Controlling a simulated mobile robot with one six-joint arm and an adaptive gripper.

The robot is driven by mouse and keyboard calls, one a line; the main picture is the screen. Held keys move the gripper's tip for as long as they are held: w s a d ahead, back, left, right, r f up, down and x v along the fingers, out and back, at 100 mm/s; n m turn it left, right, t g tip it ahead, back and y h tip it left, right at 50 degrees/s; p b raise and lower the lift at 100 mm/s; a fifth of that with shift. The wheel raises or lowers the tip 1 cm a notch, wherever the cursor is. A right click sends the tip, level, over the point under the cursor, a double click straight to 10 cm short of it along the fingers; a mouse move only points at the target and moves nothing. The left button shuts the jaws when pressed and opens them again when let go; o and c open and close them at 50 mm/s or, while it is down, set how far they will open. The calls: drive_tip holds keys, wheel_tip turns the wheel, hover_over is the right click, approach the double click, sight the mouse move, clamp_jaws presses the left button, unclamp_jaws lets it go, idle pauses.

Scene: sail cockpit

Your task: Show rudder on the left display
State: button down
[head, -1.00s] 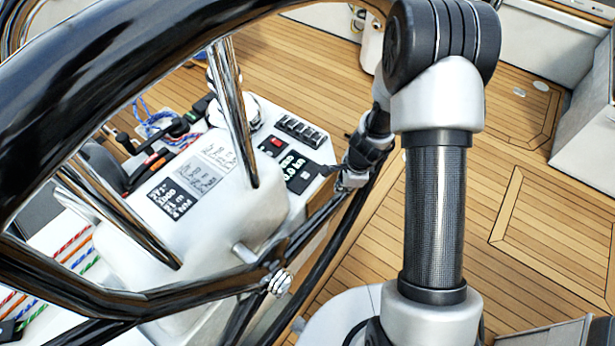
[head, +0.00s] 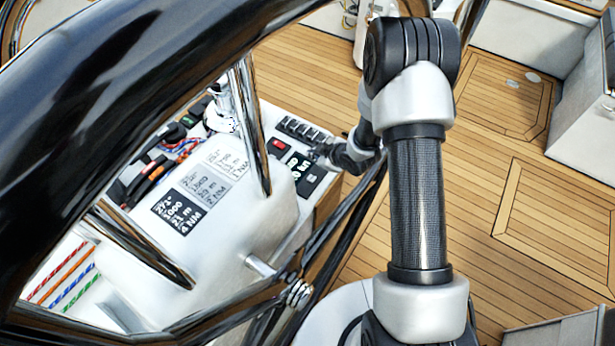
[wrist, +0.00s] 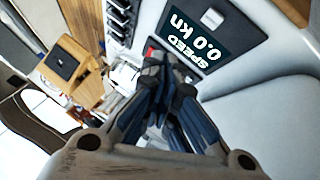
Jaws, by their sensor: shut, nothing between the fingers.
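A small dark display (wrist: 205,40) in the wrist view reads SPEED 0.0 kn, appearing upside down and tilted. It also shows in the head view (head: 297,163), partly covered by my gripper. A red button (wrist: 150,52) sits beside it and is also in the head view (head: 276,147). My gripper (wrist: 166,66) is shut and empty, its fingertips close to the red button and the display's edge; I cannot tell whether they touch. In the head view my gripper (head: 322,155) is over the console's right part. I see no rudder reading.
Multi-line dark (head: 180,212), grey (head: 205,187) and light (head: 228,160) panels lie on the white console (head: 215,255). Rocker switches (head: 303,131) stand behind the red button. A large black steering wheel (head: 100,110) with steel spokes crosses the left. Teak deck (head: 500,140) is open at right.

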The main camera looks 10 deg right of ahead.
sight(310, 180)
drive_tip(key=shift+a+n+y, duration=0.5)
drive_tip(key=shift+a+n, duration=0.5)
drive_tip(key=shift+n, duration=0.1)
wheel_tip(310, 180, down, 9)
drive_tip(key=b, duration=0.6)
drive_tip(key=shift+r, duration=0.1)
drive_tip(key=shift+b, duration=0.35)
idle(0.4)
drive_tip(key=shift+f+b, duration=0.35)
drive_tip(key=shift+f, duration=0.05)
drive_tip(key=shift+f+b, duration=0.45)
idle(0.5)
drive_tip(key=shift+r, duration=0.1)
drive_tip(key=shift+r+p, duration=0.55)
drive_tip(key=shift+r, duration=0.25)
